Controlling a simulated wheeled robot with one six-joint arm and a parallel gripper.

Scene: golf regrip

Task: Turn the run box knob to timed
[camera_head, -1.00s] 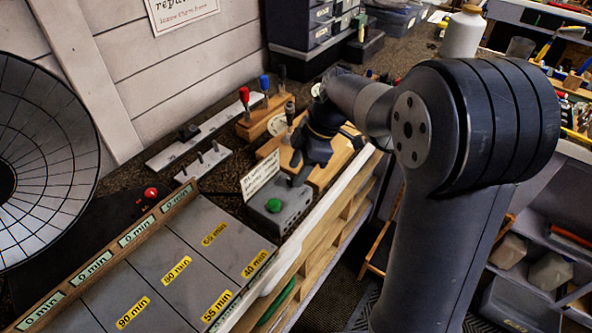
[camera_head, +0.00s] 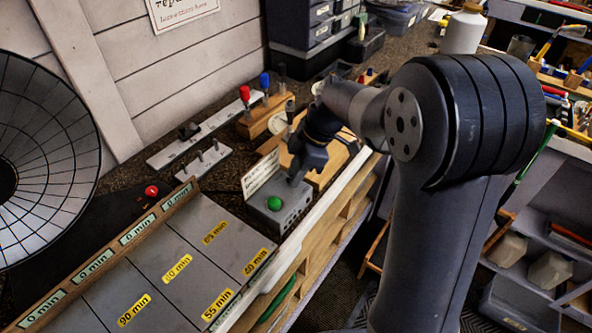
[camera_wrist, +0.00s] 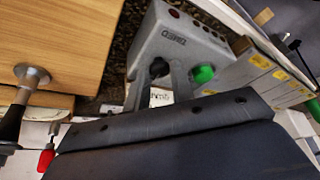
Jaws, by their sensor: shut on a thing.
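The run box (camera_head: 293,211) is a small grey box at the front edge of the bench, with a green button (camera_head: 274,203) on it. It also shows at the top of the wrist view (camera_wrist: 172,24), with a label reading TIMED (camera_wrist: 174,38) and the green button at right. My gripper (camera_head: 297,182) reaches down onto the box's top. In the wrist view its two fingers (camera_wrist: 161,74) are shut on the dark knob (camera_wrist: 158,67), beside the TIMED label. A second label below is partly covered by the fingers. The way the knob points cannot be told.
A white card (camera_head: 261,174) stands behind the box. Wooden blocks with red and blue-topped tools (camera_head: 258,118) stand beyond. A grey tray with minute labels (camera_head: 165,262) lies to the front left. The mesh dish (camera_head: 45,165) fills the left edge.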

